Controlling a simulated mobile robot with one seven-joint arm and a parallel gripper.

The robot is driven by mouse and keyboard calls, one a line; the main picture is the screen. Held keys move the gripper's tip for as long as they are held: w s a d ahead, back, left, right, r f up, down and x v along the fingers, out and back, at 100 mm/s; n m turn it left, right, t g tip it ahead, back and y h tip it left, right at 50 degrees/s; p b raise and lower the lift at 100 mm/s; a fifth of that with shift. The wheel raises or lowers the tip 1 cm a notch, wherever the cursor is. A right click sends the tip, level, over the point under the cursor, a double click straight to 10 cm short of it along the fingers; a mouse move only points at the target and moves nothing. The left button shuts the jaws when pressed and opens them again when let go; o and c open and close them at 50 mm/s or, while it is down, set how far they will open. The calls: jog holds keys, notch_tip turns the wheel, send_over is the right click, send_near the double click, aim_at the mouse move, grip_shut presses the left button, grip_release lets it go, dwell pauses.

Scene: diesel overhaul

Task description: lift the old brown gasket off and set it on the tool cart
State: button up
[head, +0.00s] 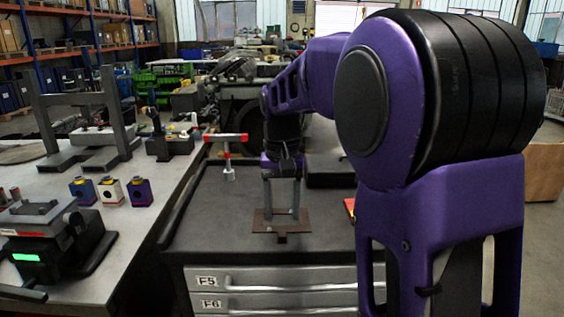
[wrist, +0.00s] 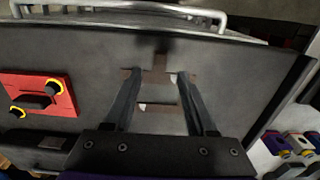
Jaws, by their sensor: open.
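The old brown gasket (head: 282,226) lies flat on the dark top of the tool cart (head: 215,222), near its front edge above the drawers. It is a thin frame with a tab toward the front. In the wrist view the gasket (wrist: 158,110) shows between and beyond the fingers. My gripper (head: 281,212) points down over the gasket, its two grey fingers apart. The fingertips (wrist: 156,76) are at or very close to the gasket's sides; I cannot tell whether they touch it.
A red-and-grey T-shaped tool (head: 228,152) stands on the cart behind the gasket. A red holder (wrist: 40,95) with black and yellow parts lies to one side. The workbench (head: 100,225) at left carries small coloured blocks (head: 112,190). Cart top left of the gasket is clear.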

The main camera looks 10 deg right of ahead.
notch_tip(320, 180, up, 12)
jog(key=p, duration=0.2)
jog(key=shift+r, duration=0.25)
jog(key=shift+c, duration=0.3)
dwell(0.5)
